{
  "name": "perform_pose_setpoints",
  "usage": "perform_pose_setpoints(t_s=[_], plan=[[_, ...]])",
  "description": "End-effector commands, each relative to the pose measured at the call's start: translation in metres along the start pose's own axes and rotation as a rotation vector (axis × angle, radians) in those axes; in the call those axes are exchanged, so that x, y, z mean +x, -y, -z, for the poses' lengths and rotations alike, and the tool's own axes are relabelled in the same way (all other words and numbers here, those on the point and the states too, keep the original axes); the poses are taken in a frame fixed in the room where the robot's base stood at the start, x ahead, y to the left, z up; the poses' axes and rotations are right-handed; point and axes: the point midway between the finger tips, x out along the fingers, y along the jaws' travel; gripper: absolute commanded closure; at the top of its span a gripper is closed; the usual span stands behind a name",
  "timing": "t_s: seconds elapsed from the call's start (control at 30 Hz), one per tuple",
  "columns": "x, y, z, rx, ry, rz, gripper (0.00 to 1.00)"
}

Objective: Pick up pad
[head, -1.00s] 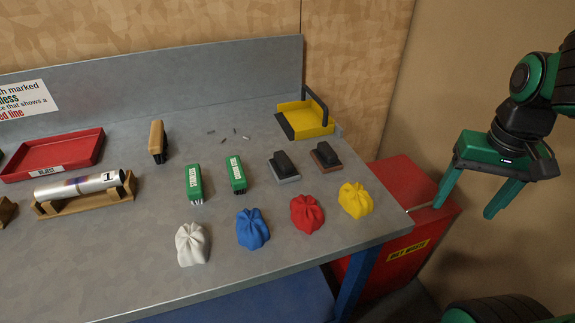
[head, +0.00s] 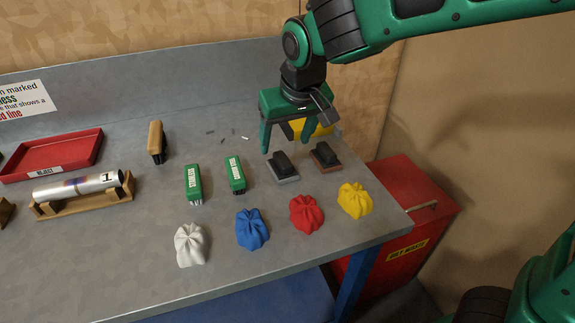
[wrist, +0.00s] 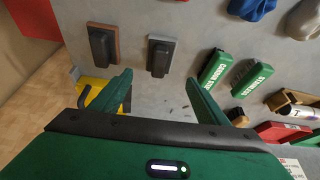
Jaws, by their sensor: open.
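Two pads with black grips lie on the grey bench. One has a grey base (head: 283,168) and one has a brown base (head: 325,156). In the wrist view the grey-based pad (wrist: 161,56) lies just beyond the gap between my fingertips, and the brown-based pad (wrist: 103,43) is to its left. My green gripper (head: 286,141) is open and empty. It hangs above the bench, just behind the two pads in the head view, touching neither. Its two fingers also show in the wrist view (wrist: 160,80).
Green brushes (head: 194,184) (head: 235,175) lie left of the pads. White, blue, red and yellow cloths (head: 355,201) line the front. A red bin (head: 425,205) stands right of the bench.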

Motion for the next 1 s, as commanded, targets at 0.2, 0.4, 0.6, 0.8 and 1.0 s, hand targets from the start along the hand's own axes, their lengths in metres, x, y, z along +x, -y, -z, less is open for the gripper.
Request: perform_pose_setpoints(t_s=[0.2, 0.4, 0.6, 0.8, 1.0], plan=[[0.032, -0.001, -0.001, 0.000, 0.003, -0.001, 0.31], [0.044, -0.001, -0.002, 0.000, 0.002, -0.001, 0.31], [0.070, -0.003, -0.004, -0.001, 0.005, -0.002, 0.31], [0.091, -0.004, -0.004, 0.000, 0.003, 0.000, 0.31], [0.094, -0.004, -0.003, 0.001, 0.001, 0.000, 0.31]])
